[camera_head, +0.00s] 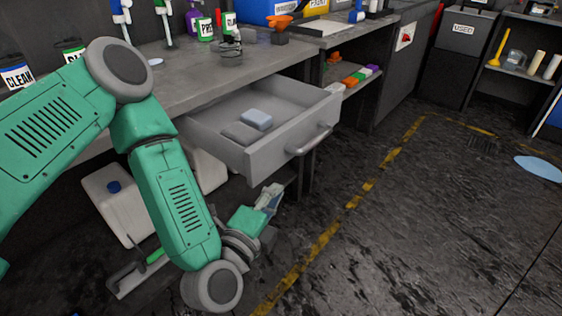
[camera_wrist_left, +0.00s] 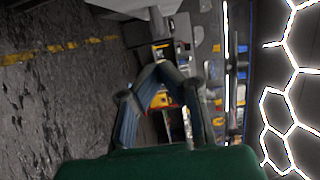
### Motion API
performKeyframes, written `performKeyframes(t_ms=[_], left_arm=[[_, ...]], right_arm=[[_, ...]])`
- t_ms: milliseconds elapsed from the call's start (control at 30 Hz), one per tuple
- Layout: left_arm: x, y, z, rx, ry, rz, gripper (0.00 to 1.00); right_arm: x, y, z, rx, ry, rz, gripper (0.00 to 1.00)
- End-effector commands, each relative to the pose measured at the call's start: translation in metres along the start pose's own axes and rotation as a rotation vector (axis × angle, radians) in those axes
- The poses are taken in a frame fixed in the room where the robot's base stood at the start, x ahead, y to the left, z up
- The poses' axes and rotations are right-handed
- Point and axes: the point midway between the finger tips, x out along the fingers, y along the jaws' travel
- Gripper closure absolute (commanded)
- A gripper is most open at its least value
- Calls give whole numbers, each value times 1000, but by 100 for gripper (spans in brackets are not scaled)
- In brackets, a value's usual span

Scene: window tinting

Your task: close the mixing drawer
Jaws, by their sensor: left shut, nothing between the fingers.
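The grey mixing drawer (camera_head: 262,158) is pulled out from under the workbench in the head view. Its bar handle (camera_head: 308,141) is on the front panel. Inside lie a pale blue block (camera_head: 256,119) and a darker grey flat piece (camera_head: 241,133). My left gripper (camera_head: 272,192) is below and in front of the drawer front, apart from the handle, pointing up and to the right. In the left wrist view its fingers (camera_wrist_left: 160,72) meet at the tips, shut and empty. My right gripper is not in view.
The grey workbench top (camera_head: 205,66) carries several bottles at the back. White containers (camera_head: 113,203) stand under the bench behind my left arm. A shelf with coloured items (camera_head: 352,80) is right of the drawer.

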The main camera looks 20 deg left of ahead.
Motion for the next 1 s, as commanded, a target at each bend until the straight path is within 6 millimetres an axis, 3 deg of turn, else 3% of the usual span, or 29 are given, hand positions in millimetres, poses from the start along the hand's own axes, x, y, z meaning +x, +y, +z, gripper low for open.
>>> performKeyframes(t_ms=[467, 700, 1000], left_arm=[[95, 2, 1, -4, -2, 0, 100], [100, 2, 31, -3, -1, 3, 100], [102, 1, 39, -2, 3, 4, 100]], right_arm=[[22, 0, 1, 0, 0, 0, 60], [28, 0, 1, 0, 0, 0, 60], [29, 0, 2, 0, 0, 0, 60]])
